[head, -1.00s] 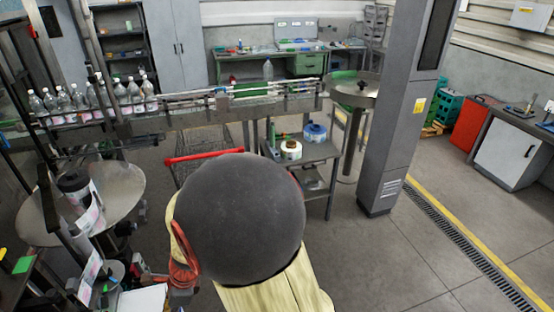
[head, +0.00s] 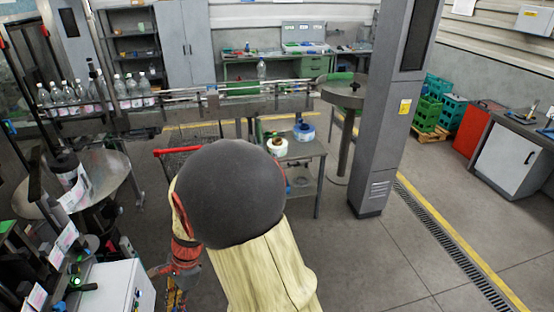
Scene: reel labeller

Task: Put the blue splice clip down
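I cannot make out the blue splice clip in the head view. My own arm, with a large dark round joint and a pale yellow sleeve, fills the lower middle. Its red and orange far part hangs down beside the white machine box (head: 118,287) at the lower left. My gripper is too small and too much covered there to tell its fingers, or whether it holds anything.
The labeller's round metal plate (head: 112,178) with a dark reel is at the left. A conveyor (head: 190,110) with several bottles crosses behind. A grey cart (head: 312,150) carries a white roll (head: 277,146) and a blue roll (head: 304,132).

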